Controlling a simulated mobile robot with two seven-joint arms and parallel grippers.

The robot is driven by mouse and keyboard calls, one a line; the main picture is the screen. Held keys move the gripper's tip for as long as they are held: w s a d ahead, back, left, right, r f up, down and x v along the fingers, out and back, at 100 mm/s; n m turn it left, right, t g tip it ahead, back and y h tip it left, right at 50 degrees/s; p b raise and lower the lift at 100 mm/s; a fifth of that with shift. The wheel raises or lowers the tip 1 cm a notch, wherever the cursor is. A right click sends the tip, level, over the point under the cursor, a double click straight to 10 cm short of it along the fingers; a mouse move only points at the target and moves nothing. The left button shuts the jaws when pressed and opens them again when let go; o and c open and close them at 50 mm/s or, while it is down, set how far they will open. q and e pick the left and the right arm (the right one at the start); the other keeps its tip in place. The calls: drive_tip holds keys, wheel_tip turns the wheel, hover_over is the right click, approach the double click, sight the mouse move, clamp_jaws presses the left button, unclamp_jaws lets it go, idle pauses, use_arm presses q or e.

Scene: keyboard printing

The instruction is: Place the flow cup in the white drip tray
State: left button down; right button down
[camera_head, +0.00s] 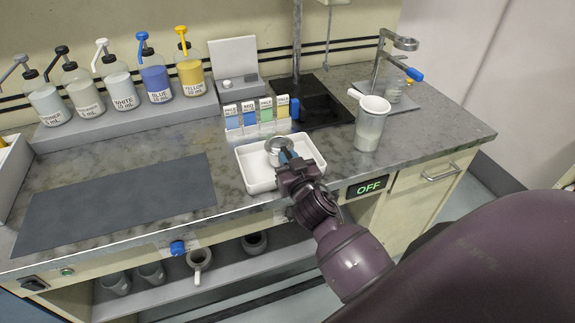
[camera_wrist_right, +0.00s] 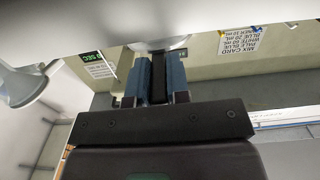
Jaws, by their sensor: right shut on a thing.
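The flow cup (camera_head: 279,146), a small round metallic cup, is over the white drip tray (camera_head: 255,184), within its outline. I cannot tell whether it touches the tray floor. My right gripper (camera_head: 287,157) is shut on the near side of the cup, and its wrist reaches over the tray's front edge. In the right wrist view the two blue fingers (camera_wrist_right: 159,80) close at the edge of a pale rounded thing, mostly cut off. My left gripper is not in view.
A ring stand (camera_head: 400,42) is at back right, pump bottles (camera_head: 155,83) at back left. A dark mat (camera_head: 115,203) leaves free room at left.

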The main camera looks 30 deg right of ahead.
drive_tip(key=shift+f, duration=0.7)
drive_tip(key=shift+f, duration=0.1)
drive_tip(key=c, duration=1.1)
unclamp_jaws()
